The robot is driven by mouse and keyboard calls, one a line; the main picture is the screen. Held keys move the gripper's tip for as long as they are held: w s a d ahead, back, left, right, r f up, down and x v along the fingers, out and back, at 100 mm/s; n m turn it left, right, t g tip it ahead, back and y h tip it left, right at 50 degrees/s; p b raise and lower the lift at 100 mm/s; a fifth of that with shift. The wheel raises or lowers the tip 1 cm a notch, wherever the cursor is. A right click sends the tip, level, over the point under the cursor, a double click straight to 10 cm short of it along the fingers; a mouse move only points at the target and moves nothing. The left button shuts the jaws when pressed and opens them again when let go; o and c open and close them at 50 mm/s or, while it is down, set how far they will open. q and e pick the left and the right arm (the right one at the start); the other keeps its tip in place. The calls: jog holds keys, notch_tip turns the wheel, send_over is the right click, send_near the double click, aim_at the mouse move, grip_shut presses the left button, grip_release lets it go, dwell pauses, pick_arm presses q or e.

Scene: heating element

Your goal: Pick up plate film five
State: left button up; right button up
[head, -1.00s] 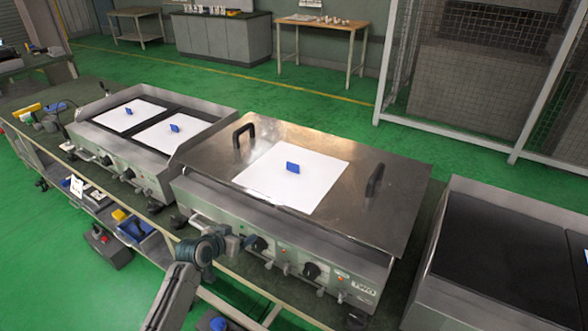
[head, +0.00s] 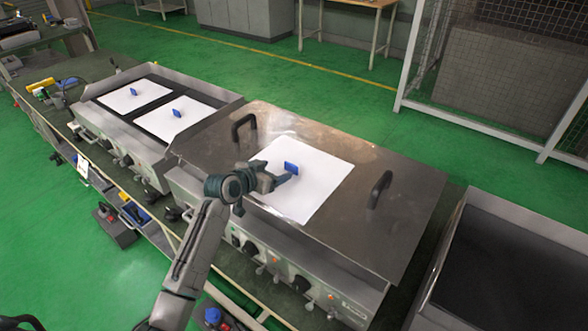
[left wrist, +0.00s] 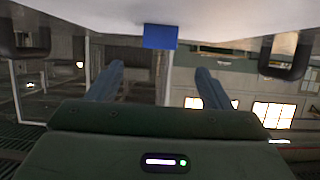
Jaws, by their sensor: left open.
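A white plate film (head: 315,200) lies flat on the steel lid of the middle heating unit, with a blue grip tab (head: 291,168) standing on it. No number is readable on it. My left gripper (head: 287,179) is open just in front of the tab, low over the film. In the left wrist view, the open fingers (left wrist: 158,70) point toward the blue tab (left wrist: 160,36), which lies between and beyond their tips. The white film (left wrist: 210,18) fills the top of that view. Two more white films, a left one (head: 122,98) and a right one (head: 195,122), have blue tabs too.
The steel lid (head: 240,150) has a left black handle (head: 244,122) and a right one (head: 380,188), flanking the film. The other two films lie on the left heating unit (head: 222,100). A dark-topped unit (head: 500,270) stands at right. Space above the lid is clear.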

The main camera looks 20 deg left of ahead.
aim_at(291, 164)
pick_arm(q)
jog(key=shift+x, duration=0.75)
jog(key=shift+w+d, duration=0.1)
jog(key=shift+w, duration=0.2)
jog(key=shift+w+d+f+p, duration=0.1)
jog(key=shift+w+p, duration=0.25)
jog(key=shift+p, duration=0.05)
jog(key=p+x, duration=0.1)
jog(key=x, duration=0.2)
jog(key=shift+d, duration=0.1)
jog(key=shift+w+d+f, duration=0.2)
jog(key=shift+w+f, duration=0.2)
jog(key=shift+w, duration=0.2)
pick_arm(e)
notch_tip(291, 164, up, 2)
jog(key=shift+s+a+r, duration=0.1)
jog(key=shift+s+r, duration=0.05)
jog(key=shift+r, duration=0.1)
pick_arm(q)
jog(key=shift+c, duration=0.2)
jog(key=c, duration=1.1)
pick_arm(e)
jog(key=shift+s+a, duration=0.1)
